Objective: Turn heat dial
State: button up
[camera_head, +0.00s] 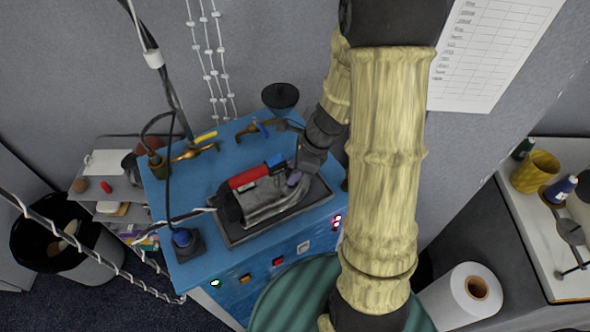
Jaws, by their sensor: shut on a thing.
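A steam iron (262,200) with a grey metal body and a red and blue top lies in a dark tray (236,241) on a blue machine (210,168). A small purple round part (293,179), which looks like the heat dial, is at the iron's right end. My gripper (296,174) reaches down from the upper right to this part and is shut on it. The fingertips are small and partly hidden, so the exact hold and the dial's setting cannot be read.
Brass valves (193,150) and a black funnel (280,96) are behind the iron. Cables hang at left. A white roll (467,291) stands at lower right.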

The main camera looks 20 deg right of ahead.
dwell(0.4)
jog(key=o, duration=1)
jog(key=v, duration=1.7)
jog(key=shift+r, duration=0.25)
jog(key=s+a+f+n+h+b, duration=0.1)
jog(key=s+a+f+n, duration=0.1)
jog(key=n, duration=0.5)
jog(key=s+a+f+n+h+b, duration=0.1)
jog(key=a+f+n, duration=0.1)
jog(key=f+n, duration=0.3)
jog(key=s+a+f+n+t+h+b, duration=0.1)
jog(key=f+n, duration=0.3)
jog(key=n, duration=0.6)
jog(key=shift+s+a+f+n+h, duration=0.15)
jog(key=shift+s+a+h, duration=0.15)
jog(key=shift+s, duration=0.1)
jog(key=shift+s+a+f+n+h, duration=0.15)
jog(key=shift+s+a+h, duration=0.15)
jog(key=shift+s, duration=0.15)
